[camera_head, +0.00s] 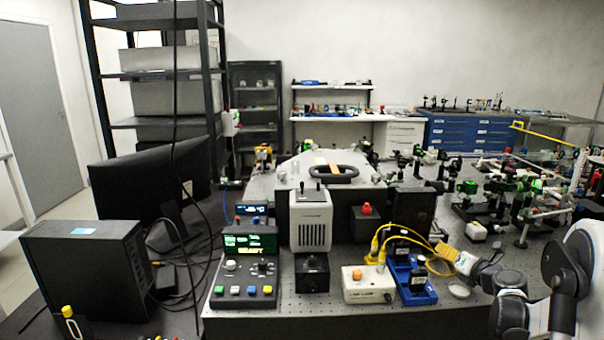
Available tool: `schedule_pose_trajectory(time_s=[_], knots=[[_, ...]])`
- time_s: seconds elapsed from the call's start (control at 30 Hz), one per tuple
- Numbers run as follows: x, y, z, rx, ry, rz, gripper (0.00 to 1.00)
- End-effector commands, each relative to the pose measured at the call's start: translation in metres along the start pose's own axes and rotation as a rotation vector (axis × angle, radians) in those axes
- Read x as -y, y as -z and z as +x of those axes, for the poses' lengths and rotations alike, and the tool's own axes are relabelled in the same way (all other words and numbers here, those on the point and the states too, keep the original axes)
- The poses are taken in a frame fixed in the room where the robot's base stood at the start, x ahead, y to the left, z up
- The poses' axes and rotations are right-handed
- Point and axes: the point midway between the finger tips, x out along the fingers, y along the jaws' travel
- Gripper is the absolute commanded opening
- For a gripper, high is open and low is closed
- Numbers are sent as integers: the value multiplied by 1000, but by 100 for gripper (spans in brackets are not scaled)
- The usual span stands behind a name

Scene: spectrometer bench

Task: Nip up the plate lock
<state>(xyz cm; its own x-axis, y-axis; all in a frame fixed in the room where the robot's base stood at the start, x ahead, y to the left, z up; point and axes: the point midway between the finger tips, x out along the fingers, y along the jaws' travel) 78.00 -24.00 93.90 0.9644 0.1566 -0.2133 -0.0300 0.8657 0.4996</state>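I cannot make out for certain which part is the plate lock. Candidates are small at this distance, among them the knobs on the grey control box (245,270) and the dark knob on the small black box (312,272). My arm comes in from the lower right.
A monitor (150,180) and computer tower (88,268) stand left. Many optics mounts (510,185) crowd the right.

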Motion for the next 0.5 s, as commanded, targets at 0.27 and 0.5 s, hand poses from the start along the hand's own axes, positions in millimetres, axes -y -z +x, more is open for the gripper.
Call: schedule_pose_trajectory(time_s=[0.27, 0.5], knots=[[3, -6, -2, 0, 1, 0, 0], [3, -4, -13, 1, 1, 1, 0]])
